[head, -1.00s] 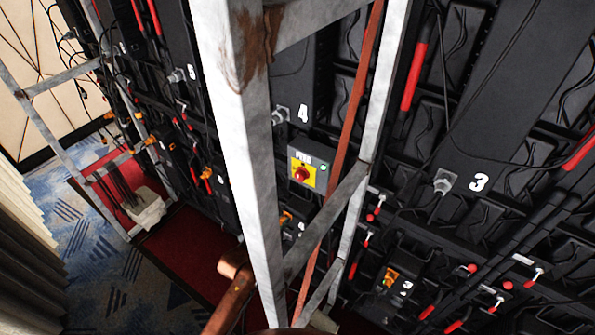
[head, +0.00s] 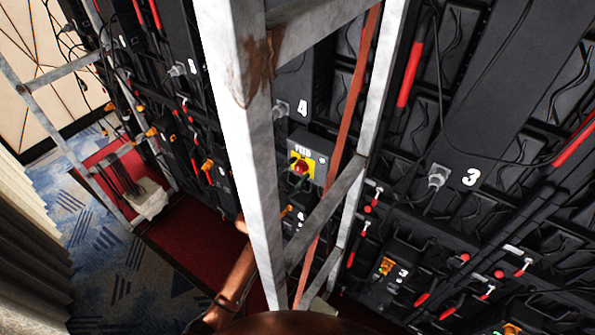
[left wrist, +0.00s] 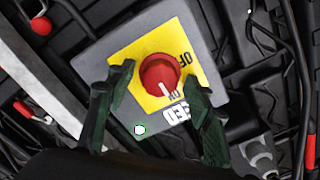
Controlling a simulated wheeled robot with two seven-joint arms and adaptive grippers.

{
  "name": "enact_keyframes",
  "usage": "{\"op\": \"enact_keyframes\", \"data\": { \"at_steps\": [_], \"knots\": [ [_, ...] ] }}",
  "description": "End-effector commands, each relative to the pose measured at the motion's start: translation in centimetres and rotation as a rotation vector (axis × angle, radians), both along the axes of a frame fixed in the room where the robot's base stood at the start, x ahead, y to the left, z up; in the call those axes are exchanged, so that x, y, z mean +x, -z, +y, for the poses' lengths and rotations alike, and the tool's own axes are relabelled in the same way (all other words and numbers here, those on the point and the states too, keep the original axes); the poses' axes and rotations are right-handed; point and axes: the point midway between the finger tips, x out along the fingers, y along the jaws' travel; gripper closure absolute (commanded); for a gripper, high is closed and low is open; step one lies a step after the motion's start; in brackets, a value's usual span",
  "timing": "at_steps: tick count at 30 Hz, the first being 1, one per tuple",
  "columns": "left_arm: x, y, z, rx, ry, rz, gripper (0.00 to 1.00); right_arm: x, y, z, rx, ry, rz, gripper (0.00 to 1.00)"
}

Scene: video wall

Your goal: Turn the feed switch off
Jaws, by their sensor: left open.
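The feed switch (head: 303,164) is a grey box with a yellow plate and a red round knob, seen behind the white metal frame in the head view. In the left wrist view the red knob (left wrist: 159,73) has a white mark pointing towards the "ON" lettering; part of an "OFF" label shows to the right. My right gripper is not in view.
An upright metal post (head: 240,150) and a thin red-brown bar (head: 343,130) stand close to the switch. Black panels with cables and red handles (head: 411,75) fill the right. Red carpet (head: 195,245) and blue patterned floor lie at left.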

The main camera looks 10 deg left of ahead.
Motion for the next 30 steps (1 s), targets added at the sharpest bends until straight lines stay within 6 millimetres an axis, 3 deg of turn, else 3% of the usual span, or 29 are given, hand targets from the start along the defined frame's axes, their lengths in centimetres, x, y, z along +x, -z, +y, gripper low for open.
{"op": "enact_keyframes", "data": {
  "at_steps": [7, 25, 30],
  "knots": [
    [0.04, 0.06, -0.02, 0.0, 0.0, 0.0, 0.53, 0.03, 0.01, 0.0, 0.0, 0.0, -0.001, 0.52],
    [0.01, 0.08, 0.02, 0.0, -0.001, 0.001, 0.94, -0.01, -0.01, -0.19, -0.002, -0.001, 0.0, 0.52],
    [0.0, 0.08, 0.02, -0.007, 0.0, 0.004, 0.94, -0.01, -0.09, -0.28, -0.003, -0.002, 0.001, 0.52]
  ]
}}
